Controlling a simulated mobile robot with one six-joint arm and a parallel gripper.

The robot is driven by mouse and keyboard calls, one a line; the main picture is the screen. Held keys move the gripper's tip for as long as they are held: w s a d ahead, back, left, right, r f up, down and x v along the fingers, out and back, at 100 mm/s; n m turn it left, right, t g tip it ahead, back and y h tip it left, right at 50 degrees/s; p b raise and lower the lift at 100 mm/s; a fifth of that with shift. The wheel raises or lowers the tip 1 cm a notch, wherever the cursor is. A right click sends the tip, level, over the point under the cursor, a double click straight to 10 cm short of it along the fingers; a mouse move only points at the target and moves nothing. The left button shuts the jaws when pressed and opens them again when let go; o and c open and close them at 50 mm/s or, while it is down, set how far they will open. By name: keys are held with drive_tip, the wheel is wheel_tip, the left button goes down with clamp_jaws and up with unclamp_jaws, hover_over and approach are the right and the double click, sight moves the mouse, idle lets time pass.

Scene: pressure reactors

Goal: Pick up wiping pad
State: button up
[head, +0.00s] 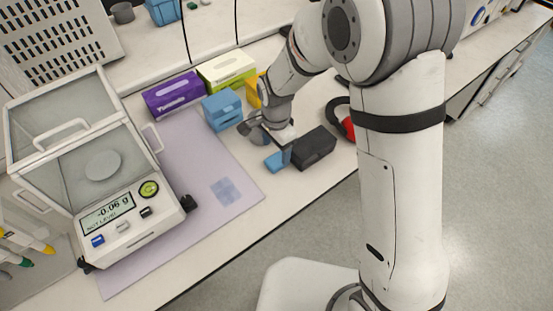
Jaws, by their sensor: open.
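My gripper (284,150) points down over the bench beside the black box and is open. A small flat blue pad (275,162) lies on the bench right at its fingertips, left of the box. It looks like the wiping pad; whether the fingers touch it or straddle it I cannot tell, as the gripper partly hides it. A pale blue checkered square (227,190) lies flat on the lilac mat (180,215), to the left and apart from the gripper.
The black box (313,147) stands close to the right of my gripper. A balance (115,220) with a glass draft shield fills the left. The bench's front edge is close.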

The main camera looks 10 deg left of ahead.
sight(277, 159)
drive_tip(key=shift+d+f+p, duration=0.15)
drive_tip(key=shift+f+p, duration=0.4)
drive_tip(key=shift+f, duration=1.8)
drive_tip(key=shift+c, duration=0.3)
drive_tip(key=c, duration=1.1)
drive_tip(key=shift+o, duration=0.2)
wheel_tip(277, 159, up, 10)
drive_tip(key=b, duration=0.1)
drive_tip(key=shift+b, duration=0.3)
